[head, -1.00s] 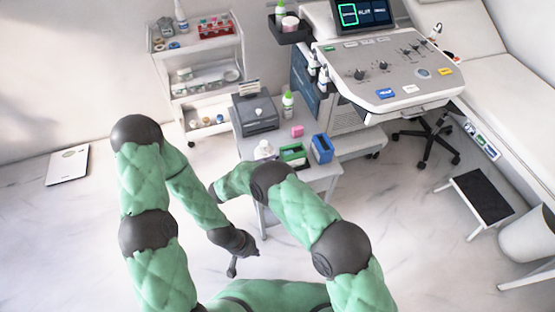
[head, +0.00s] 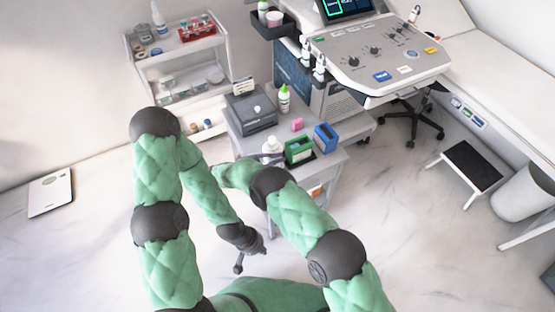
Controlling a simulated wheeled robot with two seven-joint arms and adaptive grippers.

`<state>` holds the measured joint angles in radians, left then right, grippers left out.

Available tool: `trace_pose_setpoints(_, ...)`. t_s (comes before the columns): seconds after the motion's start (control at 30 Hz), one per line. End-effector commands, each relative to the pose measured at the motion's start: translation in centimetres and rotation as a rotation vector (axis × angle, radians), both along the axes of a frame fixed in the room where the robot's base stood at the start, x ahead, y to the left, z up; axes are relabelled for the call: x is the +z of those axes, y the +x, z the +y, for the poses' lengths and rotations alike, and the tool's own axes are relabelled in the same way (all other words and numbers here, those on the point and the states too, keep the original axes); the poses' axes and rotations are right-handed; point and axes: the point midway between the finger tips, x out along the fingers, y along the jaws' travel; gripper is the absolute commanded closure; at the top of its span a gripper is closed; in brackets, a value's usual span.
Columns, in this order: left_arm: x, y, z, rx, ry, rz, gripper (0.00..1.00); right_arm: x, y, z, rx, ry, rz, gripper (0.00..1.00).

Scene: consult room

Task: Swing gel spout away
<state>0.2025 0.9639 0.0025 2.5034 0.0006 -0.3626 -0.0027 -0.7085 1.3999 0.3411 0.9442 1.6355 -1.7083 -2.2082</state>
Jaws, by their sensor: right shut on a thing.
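My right gripper (head: 214,172) is at the far left end of the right arm, mostly hidden behind my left forearm. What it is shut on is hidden. My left gripper (head: 250,259) hangs low over the floor in front of the cart, its dark fingers apart and nothing visible between them.
The cart carries a grey box (head: 250,112), a green-capped bottle (head: 284,98), a pink block (head: 297,124), and green (head: 298,150) and blue (head: 325,138) boxes. The ultrasound console (head: 380,55) stands behind. A shelf trolley (head: 178,62) is at back left.

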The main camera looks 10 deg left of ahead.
Motion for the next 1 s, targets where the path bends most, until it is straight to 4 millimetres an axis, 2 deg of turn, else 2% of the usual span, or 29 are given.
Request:
trace_pose_setpoints(0.2,0.0,0.0,0.0,0.000,0.000,0.000,1.00,-0.2,-0.1,-0.1,-0.002,0.001,0.005,1.00)
trace_pose_setpoints(0.23,0.0,0.0,0.0,0.000,0.000,0.000,1.00,-0.2,-0.1,-0.1,-0.002,0.001,0.005,0.81)
trace_pose_setpoints(0.3,0.0,0.0,0.0,0.000,0.000,0.000,1.00,-0.2,-0.1,-0.1,-0.002,0.001,0.005,0.62)
trace_pose_setpoints(0.73,0.0,0.0,0.0,0.000,0.000,0.000,1.00,0.6,0.0,0.0,-0.001,0.001,0.000,0.62)
trace_pose_setpoints(0.87,0.0,0.0,0.0,0.000,0.000,0.000,1.00,2.3,0.0,0.0,-0.002,0.002,-0.002,0.62)
trace_pose_setpoints(1.0,0.0,0.0,0.0,0.000,0.000,0.000,1.00,5.3,0.1,0.0,-0.003,0.002,-0.008,0.62)
